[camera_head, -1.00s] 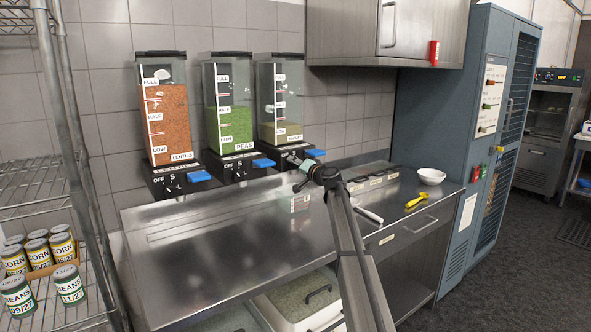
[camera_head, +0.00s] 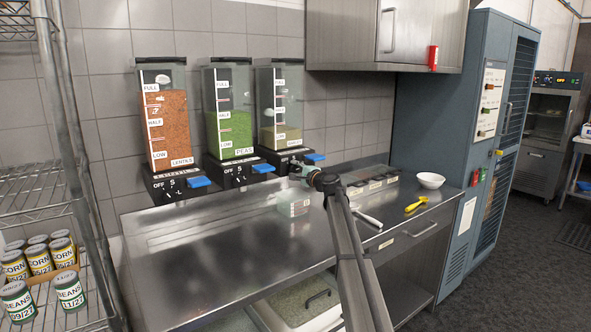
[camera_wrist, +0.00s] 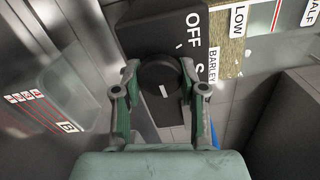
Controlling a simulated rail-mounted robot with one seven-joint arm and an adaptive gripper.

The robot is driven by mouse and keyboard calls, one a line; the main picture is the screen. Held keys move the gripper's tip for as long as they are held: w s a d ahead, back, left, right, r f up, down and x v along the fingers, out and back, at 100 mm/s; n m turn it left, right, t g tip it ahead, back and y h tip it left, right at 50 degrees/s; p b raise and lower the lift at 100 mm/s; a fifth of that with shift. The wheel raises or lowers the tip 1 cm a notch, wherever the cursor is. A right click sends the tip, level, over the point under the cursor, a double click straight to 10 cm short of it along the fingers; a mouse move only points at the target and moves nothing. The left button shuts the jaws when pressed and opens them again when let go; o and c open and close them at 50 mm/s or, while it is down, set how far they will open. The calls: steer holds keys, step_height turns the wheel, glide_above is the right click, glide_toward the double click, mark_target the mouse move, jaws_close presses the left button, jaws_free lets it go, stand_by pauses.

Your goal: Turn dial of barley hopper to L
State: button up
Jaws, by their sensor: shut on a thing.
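The barley hopper (camera_head: 266,112) is the rightmost of three clear dispensers on the wall, with pale grain low inside. Its black round dial (camera_wrist: 158,72) shows in the wrist view, with a white mark on its face. My gripper (camera_wrist: 160,80) has one finger on each side of the dial and is shut on it. In the head view my gripper (camera_head: 298,171) is at the hopper's black base and covers the dial. The OFF label (camera_wrist: 193,27) and an S beside it show near the dial. The L is not visible in the wrist view.
The lentils hopper (camera_head: 166,125) and peas hopper (camera_head: 230,115) stand to the left, each with a blue lever below. A steel counter (camera_head: 215,265) lies under them. A white bowl (camera_head: 431,180) and yellow scoop (camera_head: 416,204) sit at its right end. A wire shelf stands far left.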

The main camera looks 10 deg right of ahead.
steer(key=shift+w+r+m, duration=0.1)
steer(key=shift+m, duration=0.5)
steer(key=o, duration=1.1)
steer(key=shift+o, duration=0.2)
steer(key=v, duration=1.2)
